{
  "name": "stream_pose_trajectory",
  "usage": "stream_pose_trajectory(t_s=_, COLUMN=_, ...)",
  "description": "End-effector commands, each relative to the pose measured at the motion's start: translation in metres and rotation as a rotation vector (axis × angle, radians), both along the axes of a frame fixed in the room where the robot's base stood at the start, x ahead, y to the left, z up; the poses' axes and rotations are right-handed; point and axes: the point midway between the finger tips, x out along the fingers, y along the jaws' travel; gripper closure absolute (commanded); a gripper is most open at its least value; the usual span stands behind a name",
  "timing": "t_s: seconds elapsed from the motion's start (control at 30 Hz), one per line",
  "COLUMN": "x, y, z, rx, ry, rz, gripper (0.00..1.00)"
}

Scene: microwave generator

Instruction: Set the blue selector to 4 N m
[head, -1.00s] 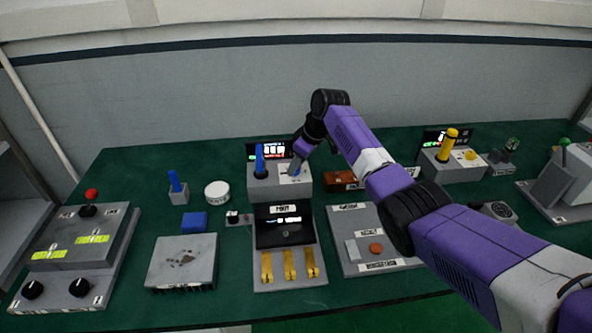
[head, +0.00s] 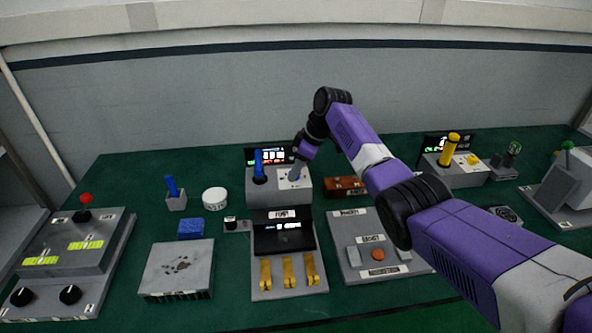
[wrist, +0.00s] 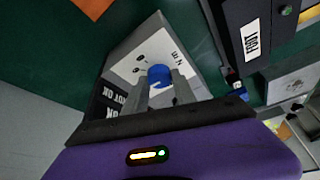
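The blue selector (wrist: 159,75) is a small round knob with a white mark, on the light top plate of a grey box (wrist: 130,45) with black dots and lettering. The same box (head: 297,184) is at the back centre of the bench in the head view, where my gripper hides the knob. My gripper (wrist: 161,82) points down at the box, one finger on each side of the knob. The fingertips are close to its sides, but I cannot tell whether they press on it. The dial lettering is too small to read surely.
A blue lever (head: 259,165) stands on the same box, left of my gripper, with a lit display (head: 266,156) behind. A brown box (head: 345,187) is close on the right. A panel with yellow levers (head: 289,270) is in front.

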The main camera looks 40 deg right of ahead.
Motion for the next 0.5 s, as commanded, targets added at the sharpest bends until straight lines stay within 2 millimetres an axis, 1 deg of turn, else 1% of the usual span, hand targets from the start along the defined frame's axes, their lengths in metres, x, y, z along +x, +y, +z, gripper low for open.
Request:
stream_pose_trajectory(t_s=0.03, x=0.0003, y=0.0002, z=0.0006, rx=-0.001, ry=-0.001, rz=0.001, gripper=0.58)
stream_pose_trajectory(t_s=0.1, x=0.0002, y=0.0001, z=0.0004, rx=-0.001, ry=0.0, rz=0.0, gripper=0.46)
stream_pose_trajectory(t_s=0.4, x=-0.0001, y=-0.0002, z=0.0007, rx=-0.001, ry=0.0, rz=0.0, gripper=0.46)
stream_pose_trajectory(t_s=0.5, x=-0.0018, y=-0.0016, z=0.0056, rx=0.0, ry=0.0, rz=-0.001, gripper=0.46)
